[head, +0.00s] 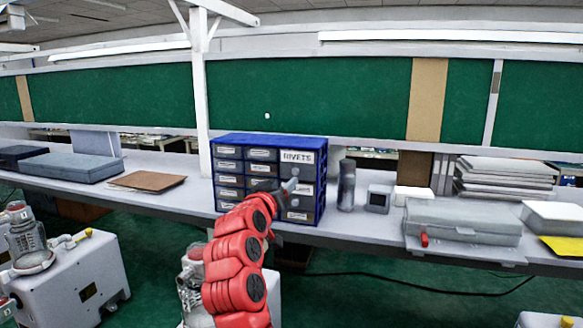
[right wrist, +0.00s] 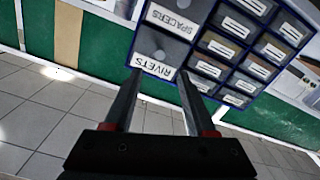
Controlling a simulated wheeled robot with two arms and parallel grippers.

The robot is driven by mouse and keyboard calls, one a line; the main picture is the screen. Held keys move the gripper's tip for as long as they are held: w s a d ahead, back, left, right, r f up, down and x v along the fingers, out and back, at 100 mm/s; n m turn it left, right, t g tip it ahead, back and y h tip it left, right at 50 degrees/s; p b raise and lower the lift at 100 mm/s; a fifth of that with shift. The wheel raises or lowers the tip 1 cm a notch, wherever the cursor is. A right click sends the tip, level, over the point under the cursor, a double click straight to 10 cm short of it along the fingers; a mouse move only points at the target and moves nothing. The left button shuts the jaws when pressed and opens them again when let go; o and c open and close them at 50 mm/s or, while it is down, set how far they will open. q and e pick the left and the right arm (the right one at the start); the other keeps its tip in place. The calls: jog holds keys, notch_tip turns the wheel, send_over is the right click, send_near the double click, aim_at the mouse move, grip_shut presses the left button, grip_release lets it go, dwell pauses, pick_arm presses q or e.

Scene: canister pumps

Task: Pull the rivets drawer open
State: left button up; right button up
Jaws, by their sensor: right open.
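A blue drawer cabinet (head: 262,141) with dark grey drawers stands on the long bench. The rivets drawer (head: 297,158), with a large white RIVETS label, is at the top of the right-hand column and looks shut, flush with its neighbours. In the right wrist view, turned upside down, the rivets drawer (right wrist: 153,67) lies beyond my fingertips, with the spacers drawer (right wrist: 172,20) beside it. My right gripper (head: 289,187) is open and empty, in front of the cabinet just below the RIVETS label. Whether it touches the drawer I cannot tell. My left gripper is not in view.
A dark cylinder (head: 346,186) and a small grey box (head: 378,199) stand right of the cabinet. A grey case (head: 463,222) lies farther right. A brown board (head: 147,181) lies to the left. White wheeled units (head: 75,275) stand on the green floor.

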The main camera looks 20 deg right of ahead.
aim_at(295, 172)
jog(key=p+x, duration=0.3)
jog(key=x, duration=0.5)
jog(key=shift+w+d+r, duration=0.15)
jog(key=shift+d, duration=0.05)
jog(key=shift+x, duration=0.75)
jog(key=shift+c, duration=0.2)
grip_shut()
jog(key=shift+a, duration=0.1)
